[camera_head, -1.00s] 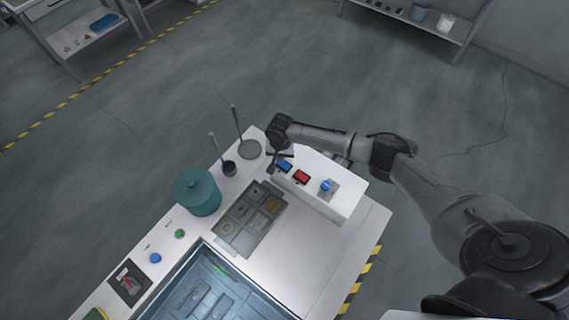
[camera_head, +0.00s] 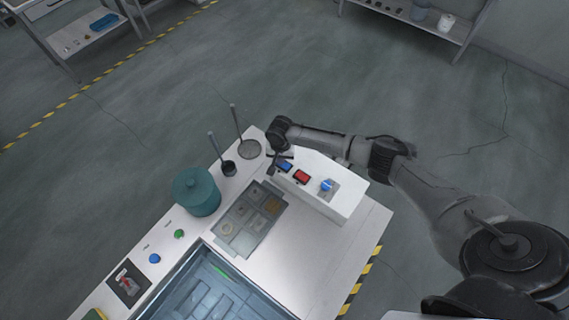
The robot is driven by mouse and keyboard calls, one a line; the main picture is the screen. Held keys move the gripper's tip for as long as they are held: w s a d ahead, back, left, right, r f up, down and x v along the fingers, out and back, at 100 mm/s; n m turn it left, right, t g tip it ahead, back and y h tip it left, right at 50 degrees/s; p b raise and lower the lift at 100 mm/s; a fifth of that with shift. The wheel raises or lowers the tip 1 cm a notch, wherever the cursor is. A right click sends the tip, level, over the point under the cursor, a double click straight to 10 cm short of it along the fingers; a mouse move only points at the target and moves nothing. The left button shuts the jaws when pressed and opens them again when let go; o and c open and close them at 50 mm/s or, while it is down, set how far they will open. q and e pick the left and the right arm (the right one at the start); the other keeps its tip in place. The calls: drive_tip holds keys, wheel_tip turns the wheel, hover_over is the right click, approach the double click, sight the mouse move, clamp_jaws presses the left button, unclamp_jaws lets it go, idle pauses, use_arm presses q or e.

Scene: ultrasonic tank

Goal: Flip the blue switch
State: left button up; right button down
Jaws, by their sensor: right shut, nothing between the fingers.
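The blue switch (camera_head: 285,166) is a small rocker on the sloped face of a white control box (camera_head: 345,203), left of a red rocker switch (camera_head: 302,176). A blue knob (camera_head: 327,185) on a grey plate sits further right on the box. My right gripper (camera_head: 272,170) is shut and empty, pointing down at the left end of the box, just left of the blue switch. Whether it touches the switch, I cannot tell. My left gripper is not in view.
A compartment tray (camera_head: 227,247) with small parts lies in front of the box. A teal lidded pot (camera_head: 197,192), a small dark cup (camera_head: 229,168) and a round dish (camera_head: 249,149), both with upright rods, stand left. A water-filled tank (camera_head: 165,305) is at the bottom.

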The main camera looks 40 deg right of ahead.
drive_tip(key=shift+f+b, duration=0.3)
drive_tip(key=shift+f, duration=0.25)
idle(0.4)
wheel_tip(320, 180, up, 7)
drive_tip(key=p, duration=0.8)
idle(0.7)
